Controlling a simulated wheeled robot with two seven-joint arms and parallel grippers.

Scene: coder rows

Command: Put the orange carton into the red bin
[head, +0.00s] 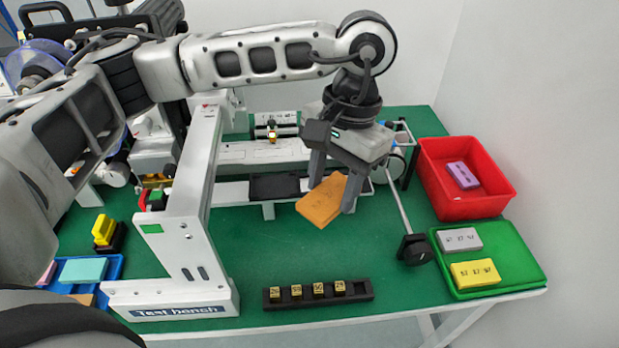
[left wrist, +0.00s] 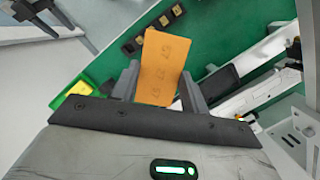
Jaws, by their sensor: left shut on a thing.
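The orange carton (head: 322,201) is a flat block with dark print, held tilted above the green table. My left gripper (head: 333,192) is shut on it, with a finger on each side. In the left wrist view the carton (left wrist: 163,68) sits between the two fingers (left wrist: 160,85). The red bin (head: 465,205) stands at the right of the table, to the right of my left gripper and apart from it. A purple carton (head: 463,175) lies inside the bin.
A green tray (head: 520,262) with a grey carton (head: 459,239) and a yellow carton (head: 475,273) lies in front of the bin. A thin rod with a black end (head: 414,249) stands between carton and bin. A black rack (head: 362,290) holds small yellow blocks. A white test bench frame (head: 190,220) stands left.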

